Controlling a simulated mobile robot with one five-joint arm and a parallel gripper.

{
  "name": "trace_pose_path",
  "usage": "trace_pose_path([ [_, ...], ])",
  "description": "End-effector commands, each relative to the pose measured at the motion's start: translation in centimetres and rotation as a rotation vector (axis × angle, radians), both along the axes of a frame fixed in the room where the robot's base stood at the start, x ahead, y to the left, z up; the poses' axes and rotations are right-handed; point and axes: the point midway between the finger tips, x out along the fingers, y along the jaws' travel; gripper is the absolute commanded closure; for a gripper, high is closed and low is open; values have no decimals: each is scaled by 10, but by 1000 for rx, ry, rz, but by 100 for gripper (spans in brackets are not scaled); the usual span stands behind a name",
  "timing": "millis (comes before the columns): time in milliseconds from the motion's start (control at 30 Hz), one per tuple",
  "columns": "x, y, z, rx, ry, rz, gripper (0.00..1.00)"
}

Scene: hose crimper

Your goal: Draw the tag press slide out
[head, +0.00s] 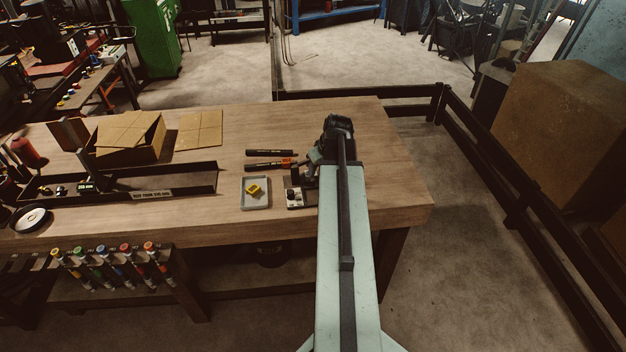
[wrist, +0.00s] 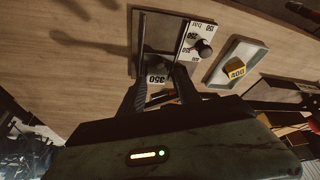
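The tag press (head: 295,198) sits on the workbench just left of my arm, largely beside my gripper. In the wrist view it shows as a dark frame (wrist: 137,45) next to a white plate (wrist: 190,38) with printed numbers and a dark round knob (wrist: 204,48). In the head view my gripper (head: 312,170) is partly hidden.
A grey tray (head: 247,206) holding a yellow block (head: 257,188) marked 400 stands beside the press. Dark and orange-marked tools (head: 268,165) lie behind it. A cardboard box (head: 130,135) and a long dark rack (head: 200,182) are further left. Bench right of my arm is clear.

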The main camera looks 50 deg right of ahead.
Motion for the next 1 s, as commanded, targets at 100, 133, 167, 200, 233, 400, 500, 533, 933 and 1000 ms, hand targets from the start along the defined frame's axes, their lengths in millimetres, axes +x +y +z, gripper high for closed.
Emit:
trace_pose_path([
  [100,2,0,-7,0,0,0,60],
  [133,3,-1,-8,0,0,0,60],
  [167,3,-1,-10,0,0,0,60],
  [200,4,-1,-13,0,0,0,60],
  [233,5,-1,-15,0,0,0,60],
  [400,10,-2,-26,0,1,1,60],
  [500,12,-3,-32,0,1,1,60],
  [533,13,-3,-34,0,1,1,60],
  [933,23,-5,-59,-1,0,2,60],
  [1000,25,-6,-63,-1,0,2,60],
])
